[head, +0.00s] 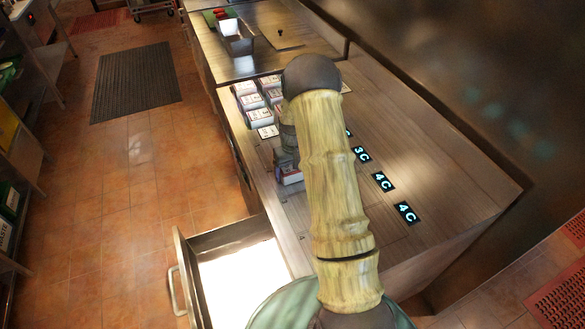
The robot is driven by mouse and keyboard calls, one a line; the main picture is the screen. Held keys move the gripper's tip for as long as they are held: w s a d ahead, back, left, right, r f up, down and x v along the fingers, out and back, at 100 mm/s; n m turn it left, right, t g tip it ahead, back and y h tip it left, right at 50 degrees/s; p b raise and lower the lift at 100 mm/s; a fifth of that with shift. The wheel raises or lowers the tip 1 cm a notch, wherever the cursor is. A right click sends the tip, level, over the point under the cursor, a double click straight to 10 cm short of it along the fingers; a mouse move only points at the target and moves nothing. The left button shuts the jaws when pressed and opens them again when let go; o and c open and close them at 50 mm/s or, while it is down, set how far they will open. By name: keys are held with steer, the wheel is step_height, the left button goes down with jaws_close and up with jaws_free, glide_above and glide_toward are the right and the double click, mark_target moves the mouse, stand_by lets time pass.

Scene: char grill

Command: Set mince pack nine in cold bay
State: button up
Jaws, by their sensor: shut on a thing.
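My gripper (287,166) is partly hidden behind my own arm, over the steel counter. It is shut on a pale pack with a dark red side (291,178), just above or at the counter top; I cannot tell whether they touch. The pack's number is not readable. Several similar mince packs (247,101) stand in rows farther back on the counter, some hidden by the arm. An open drawer (221,244) with a bright white inside juts from the counter's left front, nearer than the gripper. No number or name for a bay is readable on it.
A steel container (236,43) and a lidded panel (281,41) are on the far counter. The tiled floor at left is clear, with a dark mat (136,82).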

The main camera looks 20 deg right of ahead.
steer(key=shift+d, duration=0.1)
steer(key=shift+f, duration=0.1)
steer(key=o, duration=1.1)
steer(key=shift+c, duration=0.2)
steer(key=shift+w+r+b, duration=0.1)
steer(key=shift+r+b, duration=0.2)
steer(key=shift+r, duration=0.3)
step_height(320, 180, up, 11)
steer(key=b, duration=0.2)
steer(key=shift+r+b, duration=0.1)
steer(key=shift+b, duration=0.25)
